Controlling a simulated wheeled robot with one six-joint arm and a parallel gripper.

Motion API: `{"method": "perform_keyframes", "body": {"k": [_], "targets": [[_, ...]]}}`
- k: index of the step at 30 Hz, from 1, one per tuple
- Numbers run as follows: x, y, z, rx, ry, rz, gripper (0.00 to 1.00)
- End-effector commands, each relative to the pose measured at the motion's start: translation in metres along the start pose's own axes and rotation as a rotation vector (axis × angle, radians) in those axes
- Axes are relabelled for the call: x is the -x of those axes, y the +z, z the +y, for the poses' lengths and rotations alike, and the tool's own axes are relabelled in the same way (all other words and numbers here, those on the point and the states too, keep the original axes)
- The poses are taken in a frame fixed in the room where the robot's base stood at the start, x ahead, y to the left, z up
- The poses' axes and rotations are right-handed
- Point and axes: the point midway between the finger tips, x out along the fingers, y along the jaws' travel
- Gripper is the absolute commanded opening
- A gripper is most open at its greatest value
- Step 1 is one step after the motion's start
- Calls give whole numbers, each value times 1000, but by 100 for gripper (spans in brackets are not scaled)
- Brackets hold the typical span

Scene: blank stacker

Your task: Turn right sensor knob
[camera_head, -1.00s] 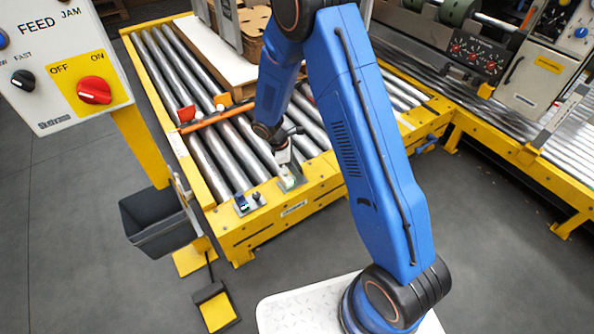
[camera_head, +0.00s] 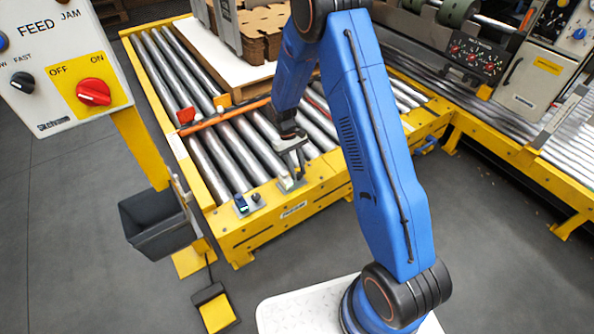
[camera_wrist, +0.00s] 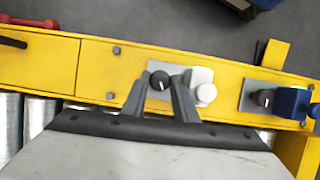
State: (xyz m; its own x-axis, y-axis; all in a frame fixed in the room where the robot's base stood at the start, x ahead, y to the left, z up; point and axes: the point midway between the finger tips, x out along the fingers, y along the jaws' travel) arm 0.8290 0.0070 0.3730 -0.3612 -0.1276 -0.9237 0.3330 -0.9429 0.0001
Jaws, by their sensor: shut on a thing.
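The right sensor knob (camera_wrist: 158,81) is a small black knob with a white mark, on a grey plate on the yellow conveyor edge. In the wrist view it sits between the two grey fingers of my gripper (camera_wrist: 161,84), which are shut on it. A white sensor (camera_wrist: 203,84) stands close beside the knob; it also shows in the head view (camera_head: 286,184). In the head view my gripper (camera_head: 299,172) is low over the conveyor's front edge and hides the knob. A second black knob (camera_wrist: 264,97) is beside a blue sensor (camera_wrist: 293,102).
The roller conveyor (camera_head: 222,212) has a yellow frame and an orange bar (camera_head: 225,117) across it. A control panel (camera_head: 62,62) with a red knob stands at left, with a dark bin (camera_head: 153,222) and a pedal (camera_head: 214,308) below. Open floor lies in front.

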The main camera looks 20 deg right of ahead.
Motion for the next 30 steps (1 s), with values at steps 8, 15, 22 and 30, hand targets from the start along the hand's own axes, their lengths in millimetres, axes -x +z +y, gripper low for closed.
{"method": "perform_keyframes", "body": {"k": [8,15,22,30], "targets": [[0,0,3,-209,-86,2,4],[0,0,4,-330,-137,2,4],[0,0,4,-387,-160,1,4],[0,0,4,-401,-166,1,4]]}}
